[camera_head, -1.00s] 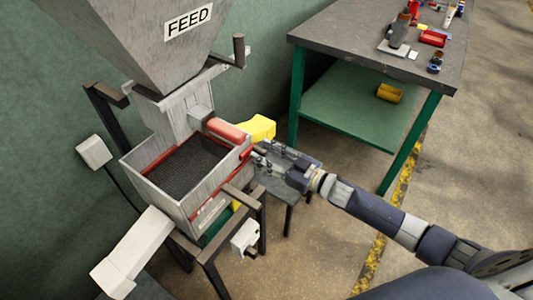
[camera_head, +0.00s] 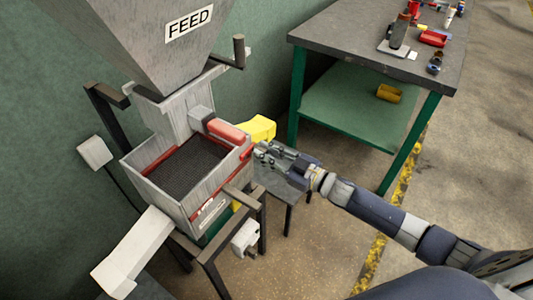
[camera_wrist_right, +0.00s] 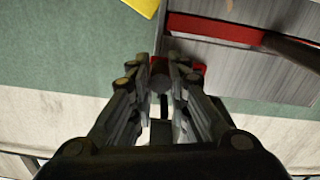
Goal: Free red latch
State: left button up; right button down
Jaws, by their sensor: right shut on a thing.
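The red latch (camera_head: 247,152) is a small red part on the right wall of the grey box under the feed hopper. In the wrist view, red (camera_wrist_right: 200,69) shows beside and behind my fingertips. My right gripper (camera_head: 258,152) reaches in from the right and is shut on the red latch at the wall. The fingers hide most of the latch, including its exact angle. A larger red bar (camera_head: 228,132) lies across the box's back right edge. My left gripper is not in view.
The box (camera_head: 205,205) holds a dark mesh screen (camera_head: 188,167). The hopper (camera_head: 140,45) stands above it. A yellow chute (camera_head: 262,127) lies behind my gripper, and a small grey table (camera_head: 285,175) is below it. A workbench (camera_head: 350,42) with tools stands at the back right.

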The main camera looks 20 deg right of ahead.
jog(key=c, duration=1.5)
grip_release()
jog(key=shift+s+d+f, duration=0.1)
jog(key=shift+s+d, duration=0.2)
jog(key=shift+s, duration=0.05)
jog(key=v, duration=1.1)
jog(key=shift+s, duration=0.1)
jog(key=shift+d, duration=0.1)
